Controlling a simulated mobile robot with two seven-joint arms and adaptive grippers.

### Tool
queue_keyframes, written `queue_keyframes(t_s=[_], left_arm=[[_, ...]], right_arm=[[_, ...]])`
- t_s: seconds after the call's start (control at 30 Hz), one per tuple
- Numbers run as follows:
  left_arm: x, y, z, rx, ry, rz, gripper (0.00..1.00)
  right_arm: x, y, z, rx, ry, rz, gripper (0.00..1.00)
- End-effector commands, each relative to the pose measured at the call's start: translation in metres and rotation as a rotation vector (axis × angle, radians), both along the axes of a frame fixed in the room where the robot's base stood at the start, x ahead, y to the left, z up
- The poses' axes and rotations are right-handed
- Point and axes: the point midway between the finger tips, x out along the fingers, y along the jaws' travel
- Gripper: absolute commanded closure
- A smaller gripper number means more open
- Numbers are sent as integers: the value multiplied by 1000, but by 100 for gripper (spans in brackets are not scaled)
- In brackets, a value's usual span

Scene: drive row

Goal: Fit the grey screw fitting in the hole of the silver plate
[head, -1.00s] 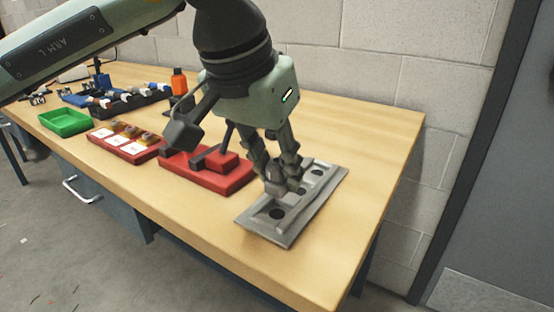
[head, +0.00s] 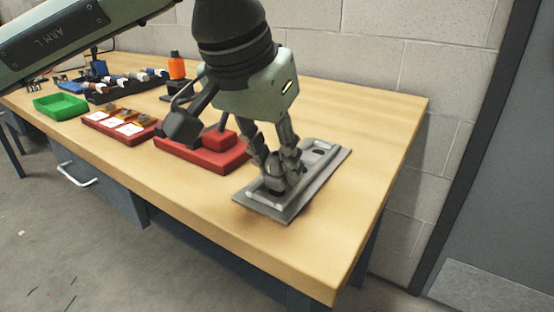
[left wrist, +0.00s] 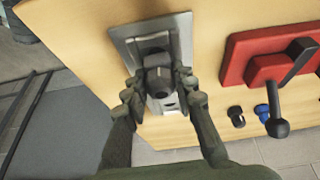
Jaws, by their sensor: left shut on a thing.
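The silver plate (head: 262,208) lies on the bench near its front right part, with a raised strip and dark holes along it. My left gripper (head: 276,186) points down over the plate's near left end and is shut on the grey screw fitting (head: 274,182). In the left wrist view the fitting (left wrist: 157,76) sits between the fingertips of my left gripper (left wrist: 158,88), over the plate (left wrist: 123,33). The fitting and fingers cover the near hole, so I cannot tell whether the fitting is in it or above it. My right gripper is not in view.
A red base (head: 200,155) with a dark lever stands left of the plate. Beyond it are a red tray (head: 108,128) with white cards, a green tray (head: 60,108), a dark rack and an orange bottle (head: 176,66). Bare bench lies right of the plate.

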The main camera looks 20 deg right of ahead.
Motion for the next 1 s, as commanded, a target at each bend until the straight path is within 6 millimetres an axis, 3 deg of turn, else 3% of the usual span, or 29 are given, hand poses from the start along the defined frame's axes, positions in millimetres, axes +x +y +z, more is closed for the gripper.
queue_keyframes(t_s=[1.0], left_arm=[[0,0,-7,0,0,0,100]], right_arm=[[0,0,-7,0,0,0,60]])
